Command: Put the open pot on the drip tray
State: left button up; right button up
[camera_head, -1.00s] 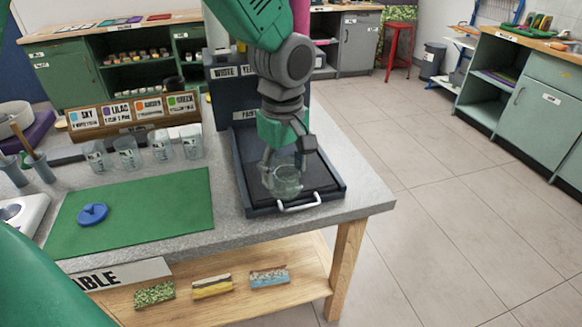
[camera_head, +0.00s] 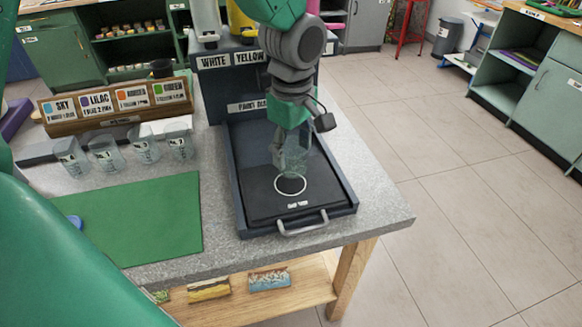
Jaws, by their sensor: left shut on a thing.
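The open pot (camera_head: 296,161) is a small clear, see-through cup. My left gripper (camera_head: 292,150) is shut on it, with fingers at its sides. The pot is over the dark drip tray (camera_head: 262,205), just behind and partly overlapping the white ring (camera_head: 291,185) marked on the tray. Whether its base touches the tray I cannot tell. The tray has a pale handle (camera_head: 302,224) at its front and a label near it. My right gripper is not in view.
The dark dispenser (camera_head: 218,85) labelled WHITE and YELLOW stands behind the tray. Several clear cups (camera_head: 106,153) stand at left, before a labelled rack (camera_head: 118,105). A green mat (camera_head: 150,220) holds a blue lid (camera_head: 75,222), partly hidden by my green arm link. The table ends right of the tray.

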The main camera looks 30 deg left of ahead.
aim_at(293, 166)
pick_arm(q)
jog(key=shift+w+d+f, duration=0.1)
jog(key=shift+d+f, duration=0.15)
jog(key=shift+f, duration=0.5)
jog(key=f, duration=0.1)
jog(key=a+f, duration=0.1)
jog(key=f, duration=0.1)
jog(key=shift+a+f+b, duration=0.3)
jog(key=shift+a+b, duration=0.05)
jog(key=shift+a+f, duration=0.1)
jog(key=shift+a, duration=0.2)
jog(key=shift+c, duration=0.7)
jog(key=o, duration=1.4)
jog(key=shift+d, duration=0.15)
jog(key=shift+o, duration=0.9)
jog(key=shift+d, duration=0.75)
jog(key=shift+r, duration=0.3)
jog(key=r, duration=0.2)
jog(key=a+r+p, duration=0.1)
jog(key=r, duration=0.4)
jog(key=shift+a+r, duration=0.1)
jog(key=shift+a, duration=0.15)
jog(key=shift+d+r+p, duration=0.1)
jog(key=shift+r+p, duration=0.35)
jog(key=shift+r, duration=1.7)
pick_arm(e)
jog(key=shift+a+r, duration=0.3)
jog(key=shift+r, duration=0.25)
